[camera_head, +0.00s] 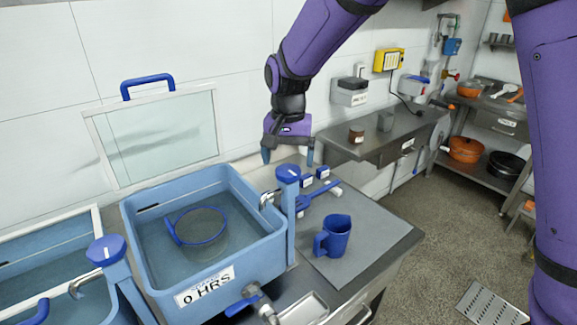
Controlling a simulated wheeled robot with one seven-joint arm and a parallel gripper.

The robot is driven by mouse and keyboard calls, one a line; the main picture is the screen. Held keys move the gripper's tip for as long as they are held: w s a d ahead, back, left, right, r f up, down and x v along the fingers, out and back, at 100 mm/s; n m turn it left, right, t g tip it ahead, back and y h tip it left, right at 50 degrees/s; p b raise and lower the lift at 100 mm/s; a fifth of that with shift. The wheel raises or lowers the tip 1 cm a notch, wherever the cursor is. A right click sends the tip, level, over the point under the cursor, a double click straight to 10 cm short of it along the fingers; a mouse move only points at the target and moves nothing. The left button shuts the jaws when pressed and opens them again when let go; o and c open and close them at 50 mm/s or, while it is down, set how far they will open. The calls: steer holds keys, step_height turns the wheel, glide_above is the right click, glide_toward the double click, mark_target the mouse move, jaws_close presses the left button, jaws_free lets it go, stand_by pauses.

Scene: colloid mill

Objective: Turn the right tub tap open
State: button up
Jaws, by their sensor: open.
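The right tub (270,244) is a blue basin labelled "0 HRS", with a round blue-rimmed strainer (203,226) inside. At its right side stands a blue post with a blue knob (288,174) on top and a metal spout (267,199) pointing over the tub. A second tap with a blue lever (243,305) sits low at the tub's front. My gripper (288,158) is open and empty, pointing down just above and behind the knob; whether a finger touches it I cannot tell. The left tub (58,255) has a similar knob-topped post (105,250).
A clear lid with blue handle (147,84) leans on the wall. A metal tray (303,308) is at the front.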

mark_target(288, 174)
steer(key=shift+f, duration=1.45)
steer(key=c, duration=0.9)
